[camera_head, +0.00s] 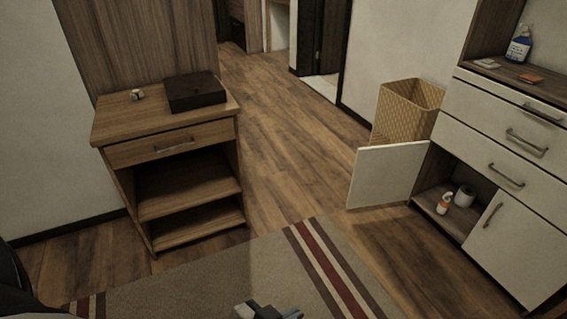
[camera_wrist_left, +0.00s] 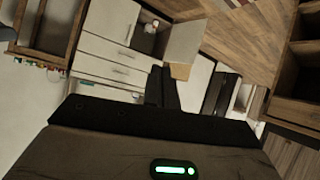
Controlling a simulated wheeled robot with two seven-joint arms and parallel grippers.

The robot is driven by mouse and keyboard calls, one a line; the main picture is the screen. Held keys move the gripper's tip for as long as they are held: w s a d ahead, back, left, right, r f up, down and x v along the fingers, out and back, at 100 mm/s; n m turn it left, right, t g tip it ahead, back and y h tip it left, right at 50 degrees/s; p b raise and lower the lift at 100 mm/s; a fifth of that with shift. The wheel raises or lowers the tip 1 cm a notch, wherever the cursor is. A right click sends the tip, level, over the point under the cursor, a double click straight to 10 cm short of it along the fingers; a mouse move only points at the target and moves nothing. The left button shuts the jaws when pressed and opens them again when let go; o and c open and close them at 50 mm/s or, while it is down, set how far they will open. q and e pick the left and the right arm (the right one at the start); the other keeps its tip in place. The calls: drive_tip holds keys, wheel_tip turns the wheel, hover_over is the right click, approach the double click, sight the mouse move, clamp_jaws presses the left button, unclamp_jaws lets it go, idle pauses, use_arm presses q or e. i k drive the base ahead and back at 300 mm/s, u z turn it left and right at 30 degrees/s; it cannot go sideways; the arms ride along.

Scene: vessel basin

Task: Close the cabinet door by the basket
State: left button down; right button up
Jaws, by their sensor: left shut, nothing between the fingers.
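The cabinet door (camera_head: 388,174) is white and stands wide open at the left end of the white cabinet (camera_head: 495,140), in front of the woven basket (camera_head: 400,112). Its compartment shows a small orange-and-white bottle (camera_head: 444,204) and a white roll (camera_head: 464,196). My left gripper (camera_head: 267,311) shows only at the bottom edge of the head view, over the rug and well apart from the door. In the left wrist view its fingers (camera_wrist_left: 162,88) are shut and empty, and the open white door (camera_wrist_left: 184,40) lies beyond them. My right gripper is not in view.
A wooden side table (camera_head: 160,120) with a dark box (camera_head: 195,92) stands at the left. A striped rug (camera_head: 235,285) covers the front floor. The wooden floor between table and door is clear. A blue bottle (camera_head: 518,46) stands on the cabinet top.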

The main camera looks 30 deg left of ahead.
sight(382, 175)
drive_tip(key=u, duration=1.6)
drive_tip(key=i, duration=0.5)
drive_tip(key=z, duration=0.55)
drive_tip(key=i, duration=1.2)
drive_tip(key=z, duration=1.4)
drive_tip(key=i, duration=0.65)
drive_tip(key=z, duration=0.65)
